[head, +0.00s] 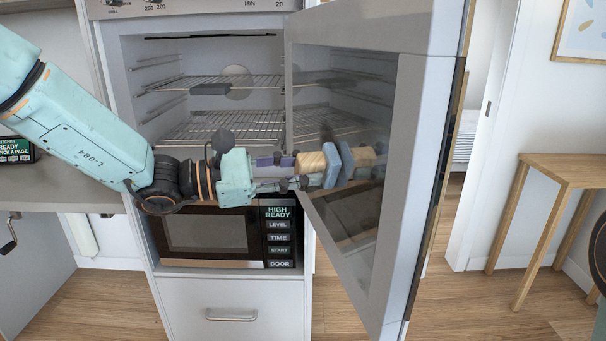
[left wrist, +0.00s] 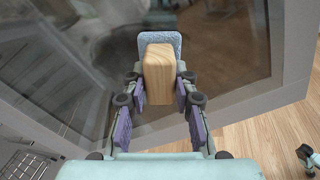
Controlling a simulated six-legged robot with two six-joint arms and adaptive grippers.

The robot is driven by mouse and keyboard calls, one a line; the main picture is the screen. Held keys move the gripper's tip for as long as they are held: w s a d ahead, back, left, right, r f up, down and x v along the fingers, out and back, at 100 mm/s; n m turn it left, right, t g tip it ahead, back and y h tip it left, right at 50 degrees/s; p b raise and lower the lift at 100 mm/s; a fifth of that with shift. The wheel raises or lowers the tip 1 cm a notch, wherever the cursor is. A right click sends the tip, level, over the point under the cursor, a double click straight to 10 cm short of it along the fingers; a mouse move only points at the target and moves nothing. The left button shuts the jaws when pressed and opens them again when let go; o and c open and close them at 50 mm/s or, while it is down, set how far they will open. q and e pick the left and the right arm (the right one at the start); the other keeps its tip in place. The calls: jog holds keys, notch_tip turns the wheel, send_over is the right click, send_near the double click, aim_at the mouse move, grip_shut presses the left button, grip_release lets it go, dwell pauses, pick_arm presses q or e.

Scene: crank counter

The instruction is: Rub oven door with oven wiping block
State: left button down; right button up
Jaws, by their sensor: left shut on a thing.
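The oven door (head: 405,190) stands swung open at the right of the oven. Its inner glass pane faces my left arm and also fills the upper part of the left wrist view (left wrist: 60,75). My left gripper (head: 298,172) is shut on the oven wiping block (head: 311,163), a wooden block with a blue pad at its far end. In the left wrist view the block (left wrist: 158,75) sits between the fingers, with the pad behind it. The pad is at the glass, beside its own reflection; I cannot tell for sure whether it touches.
The oven cavity (head: 160,90) holds wire racks, with a small dark block (head: 210,89) on the upper one. A microwave (head: 215,236) is below, above a drawer (head: 232,305). A counter (head: 60,185) is at left. A wooden table (head: 565,170) stands at right.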

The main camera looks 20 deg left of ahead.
pick_arm(q)
jog(key=shift+w+a+b, duration=0.2)
jog(key=shift+w+a, duration=0.55)
jog(key=shift+w, duration=0.55)
jog(key=shift+w+a+b, duration=0.2)
jog(key=shift+w+a, duration=0.55)
jog(key=shift+w, duration=0.55)
jog(key=shift+w+a+b, duration=0.2)
jog(key=shift+w+a, duration=0.55)
jog(key=shift+w, duration=0.55)
jog(key=p+v, duration=0.2)
jog(key=v, duration=0.4)
jog(key=shift+d+p, duration=0.1)
jog(key=shift+p, duration=0.25)
